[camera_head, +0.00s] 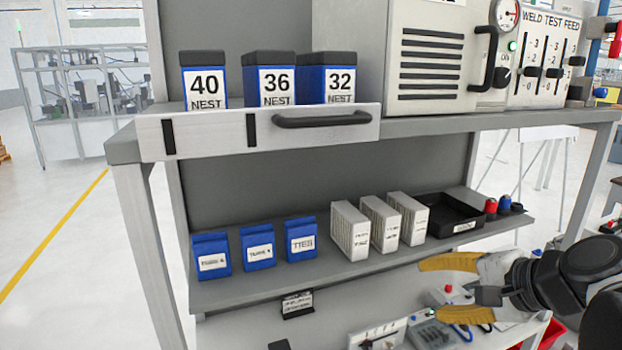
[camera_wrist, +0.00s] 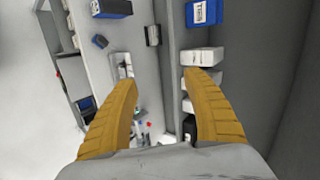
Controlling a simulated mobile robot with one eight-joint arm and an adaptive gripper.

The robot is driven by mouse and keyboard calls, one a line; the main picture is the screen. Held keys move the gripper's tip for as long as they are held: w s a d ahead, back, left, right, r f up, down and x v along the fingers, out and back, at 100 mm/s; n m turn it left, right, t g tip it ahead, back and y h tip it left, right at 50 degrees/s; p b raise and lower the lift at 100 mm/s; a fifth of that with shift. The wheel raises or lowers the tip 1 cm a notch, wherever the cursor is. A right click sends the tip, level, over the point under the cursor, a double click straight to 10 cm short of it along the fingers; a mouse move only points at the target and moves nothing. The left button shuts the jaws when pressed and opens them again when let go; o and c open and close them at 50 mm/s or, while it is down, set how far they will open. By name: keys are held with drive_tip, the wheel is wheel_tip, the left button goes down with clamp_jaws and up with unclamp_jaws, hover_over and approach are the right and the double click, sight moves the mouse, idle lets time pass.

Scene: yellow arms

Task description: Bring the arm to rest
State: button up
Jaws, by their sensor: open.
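My gripper (camera_head: 447,280) reaches in from the right in the head view, in front of the rack's lower part. Its two yellow fingers are spread apart with nothing between them. In the wrist view my gripper (camera_wrist: 160,108) is also open and empty, with the shelf edge and the lower surface beyond it. The black and grey wrist and arm links behind the fingers run off the right edge of the head view.
The middle shelf (camera_head: 335,274) holds blue boxes (camera_head: 256,249), white boxes (camera_head: 350,231) and a black tray (camera_head: 455,217). Above are a drawer (camera_head: 206,130), numbered boxes and a weld test panel (camera_head: 543,55). Small devices (camera_head: 432,334) lie below my gripper. Open floor (camera_head: 75,270) is at left.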

drive_tip(key=s+a+f+n+h+b, duration=0.1)
drive_tip(key=s+f+n+b, duration=0.2)
drive_tip(key=f, duration=0.6)
drive_tip(key=s+a+f+n+g+h+b, duration=0.1)
drive_tip(key=s+f+n+h+b, duration=0.1)
drive_tip(key=s+f+n+b, duration=0.2)
drive_tip(key=s+a+f+n+h+b, duration=0.1)
drive_tip(key=f+n+b, duration=0.4)
drive_tip(key=f, duration=1.1)
drive_tip(key=s+h+b, duration=0.1)
drive_tip(key=s+b, duration=0.1)
drive_tip(key=b, duration=0.1)
drive_tip(key=shift+s+g, duration=0.15)
drive_tip(key=shift+g, duration=0.25)
drive_tip(key=shift+a, duration=0.1)
